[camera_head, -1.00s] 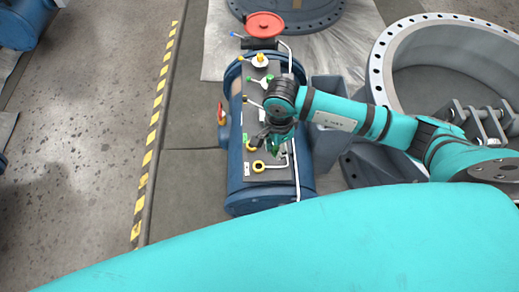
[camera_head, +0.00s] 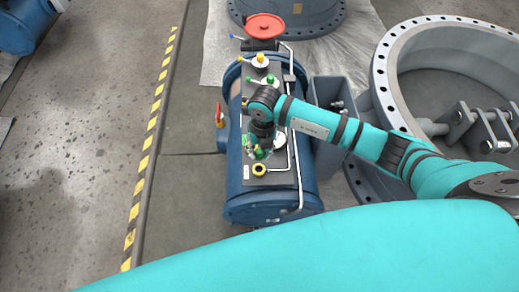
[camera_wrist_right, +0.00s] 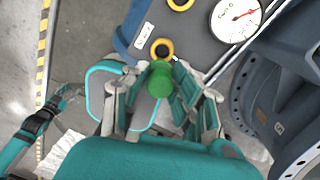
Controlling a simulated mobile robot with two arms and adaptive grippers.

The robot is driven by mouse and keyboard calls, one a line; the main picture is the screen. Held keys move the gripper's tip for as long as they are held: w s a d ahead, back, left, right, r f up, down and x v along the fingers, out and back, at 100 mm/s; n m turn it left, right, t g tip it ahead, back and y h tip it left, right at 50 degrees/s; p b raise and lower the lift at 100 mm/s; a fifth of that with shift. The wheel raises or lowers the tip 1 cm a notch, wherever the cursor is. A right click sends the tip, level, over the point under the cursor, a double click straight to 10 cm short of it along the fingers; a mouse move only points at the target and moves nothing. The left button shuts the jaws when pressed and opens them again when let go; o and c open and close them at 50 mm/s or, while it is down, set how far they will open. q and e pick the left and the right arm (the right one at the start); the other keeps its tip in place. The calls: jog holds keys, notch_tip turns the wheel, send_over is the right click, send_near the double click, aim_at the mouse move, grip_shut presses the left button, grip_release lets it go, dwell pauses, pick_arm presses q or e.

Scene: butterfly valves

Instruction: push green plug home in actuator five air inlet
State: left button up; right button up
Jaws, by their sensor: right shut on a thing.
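My right gripper (camera_head: 261,152) is over the near part of the dark panel on the blue actuator (camera_head: 236,190). In the right wrist view my right gripper (camera_wrist_right: 160,92) is shut on the green plug (camera_wrist_right: 160,77), whose round end points at the camera. A yellow ring (camera_wrist_right: 162,48) shows on the panel just beyond the plug; it also shows in the head view (camera_head: 259,169). I cannot tell which inlet the plug is at, or whether it is seated. My left arm seems to show at the left of the wrist view, its gripper (camera_wrist_right: 70,94) too small to read.
A dial gauge (camera_wrist_right: 237,18) and a second yellow ring (camera_wrist_right: 180,4) are close by on the panel. A white pipe (camera_head: 296,150) runs along its right side. A red handle (camera_head: 219,115) sticks out left. A large grey flanged ring (camera_head: 388,90) stands right.

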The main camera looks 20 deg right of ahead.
jog(key=shift+f+b, duration=2.45)
jog(key=shift+f, duration=0.75)
jog(key=shift+h, duration=0.3)
jog(key=shift+a, duration=0.2)
jog(key=shift+f+b, duration=0.65)
jog(key=shift+f, duration=0.6)
dwell(0.6)
jog(key=o, duration=1.5)
jog(key=shift+c, duration=0.2)
